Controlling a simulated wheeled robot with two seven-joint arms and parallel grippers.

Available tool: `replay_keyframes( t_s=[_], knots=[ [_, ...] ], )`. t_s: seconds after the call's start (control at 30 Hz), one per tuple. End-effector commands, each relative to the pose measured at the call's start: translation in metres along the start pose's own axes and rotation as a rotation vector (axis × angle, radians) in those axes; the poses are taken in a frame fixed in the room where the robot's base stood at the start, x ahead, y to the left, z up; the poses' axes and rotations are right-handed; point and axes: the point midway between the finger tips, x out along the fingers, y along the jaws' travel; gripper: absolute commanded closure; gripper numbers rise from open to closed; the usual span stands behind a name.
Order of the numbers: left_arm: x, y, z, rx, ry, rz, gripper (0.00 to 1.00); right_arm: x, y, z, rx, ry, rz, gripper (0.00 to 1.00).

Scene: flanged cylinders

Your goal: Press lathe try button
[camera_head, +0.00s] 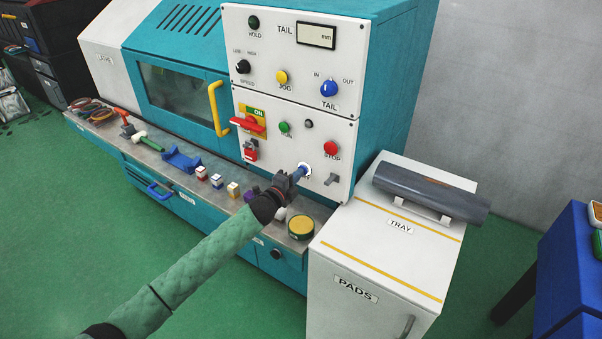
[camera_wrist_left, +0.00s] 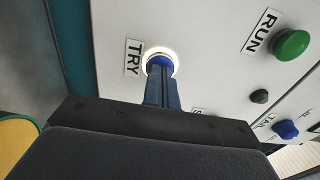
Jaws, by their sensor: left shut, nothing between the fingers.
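The TRY button is a blue button (camera_wrist_left: 160,64) with a bright white ring on the lathe's white control panel (camera_head: 300,95). Its TRY label (camera_wrist_left: 133,58) shows beside it in the left wrist view. My left gripper (camera_head: 300,171) reaches the lower part of the panel; it also shows in the left wrist view (camera_wrist_left: 161,72). Its fingers are shut with nothing between them, and their tips are at the blue button, covering part of it. They look to be touching it, but the exact contact is hidden. My right gripper is not in view.
The green RUN button (camera_head: 284,127) and red STOP button (camera_head: 331,148) are close by on the panel. A grey lever (camera_head: 332,179) is right of the gripper. A white cabinet (camera_head: 330,285) stands at right with a dark cylinder (camera_head: 430,191) on top. Small parts line the ledge below.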

Motion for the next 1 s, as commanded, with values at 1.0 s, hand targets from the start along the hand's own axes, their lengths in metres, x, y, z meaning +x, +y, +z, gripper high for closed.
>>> replay_keyframes(
  t_s=[1.0],
  knots=[
    [-0.047,0.0,0.001,0.0,-0.001,0.0,1.0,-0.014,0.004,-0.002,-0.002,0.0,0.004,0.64]
  ],
)
